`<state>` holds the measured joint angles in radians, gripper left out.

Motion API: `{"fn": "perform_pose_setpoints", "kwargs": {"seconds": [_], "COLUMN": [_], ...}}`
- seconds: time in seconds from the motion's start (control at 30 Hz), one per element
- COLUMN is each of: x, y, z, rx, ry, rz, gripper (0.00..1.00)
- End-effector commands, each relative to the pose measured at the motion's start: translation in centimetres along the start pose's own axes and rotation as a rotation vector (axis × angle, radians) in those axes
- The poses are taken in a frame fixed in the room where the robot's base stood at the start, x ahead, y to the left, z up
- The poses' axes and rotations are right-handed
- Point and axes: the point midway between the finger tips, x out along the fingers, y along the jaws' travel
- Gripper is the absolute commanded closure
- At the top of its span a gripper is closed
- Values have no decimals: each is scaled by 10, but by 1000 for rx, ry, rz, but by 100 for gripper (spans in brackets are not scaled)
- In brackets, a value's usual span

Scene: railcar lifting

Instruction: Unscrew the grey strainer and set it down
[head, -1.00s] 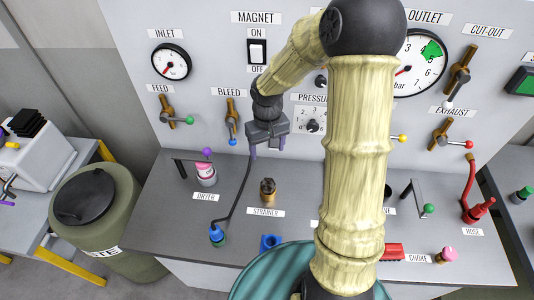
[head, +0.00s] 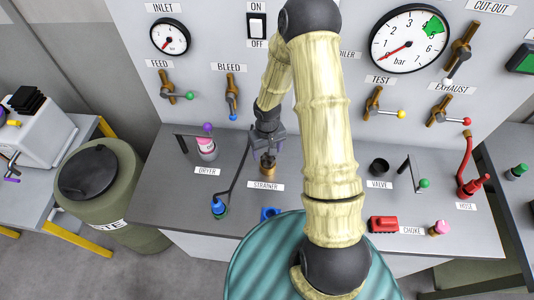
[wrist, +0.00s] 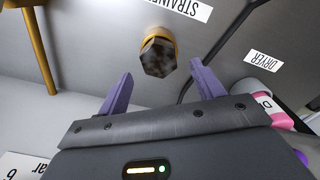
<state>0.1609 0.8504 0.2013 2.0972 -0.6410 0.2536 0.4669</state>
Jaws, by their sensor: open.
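The strainer (head: 267,160) has a dark, mottled grey-brown faceted top and stands upright in a brass collar on the grey bench (head: 330,185), behind the STRAINER label. It also shows in the wrist view (wrist: 157,56), top centre, just beyond my fingertips. My gripper (head: 268,150) is over the strainer in the head view. In the wrist view my two purple fingers (wrist: 162,72) are spread apart and empty, one to each side of the strainer's line. I see no contact. My gripper partly hides the strainer's top in the head view.
The pink-and-white dryer (head: 206,148) stands left of the strainer. Bench to the right, around the black valve cup (head: 379,167), is partly clear.

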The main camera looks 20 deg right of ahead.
Motion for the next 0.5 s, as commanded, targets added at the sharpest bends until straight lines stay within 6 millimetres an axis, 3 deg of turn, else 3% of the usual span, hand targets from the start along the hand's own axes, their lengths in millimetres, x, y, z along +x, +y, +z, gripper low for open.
{"fn": "perform_pose_setpoints", "kwargs": {"seconds": [0.2,0.5], "x": [26,33], "y": [0,0], "z": [0,0], "rx": [1,0], "ry": [-1,1], "rz": [0,1], "gripper": [33,33]}}
